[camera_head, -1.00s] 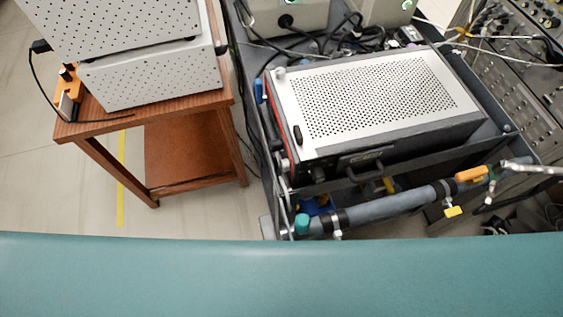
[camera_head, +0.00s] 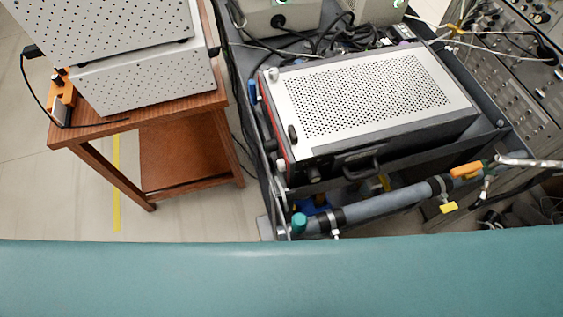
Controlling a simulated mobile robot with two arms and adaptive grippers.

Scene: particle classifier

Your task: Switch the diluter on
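I cannot tell for sure which device is the diluter. A large instrument with a perforated silver top (camera_head: 366,95) and dark sides lies on a dark cart or rack at the centre right. Its front has a black handle (camera_head: 361,162), and its left side shows a red edge and knobs. No power switch can be made out clearly. Neither of my grippers is in view.
White perforated boxes (camera_head: 150,80) stand on a brown wooden table (camera_head: 190,107) at the left. A grey pipe (camera_head: 385,207) with coloured valves runs below the instrument. Cables crowd the back. A panel rack (camera_head: 515,90) stands at the right. Floor is open at the far left.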

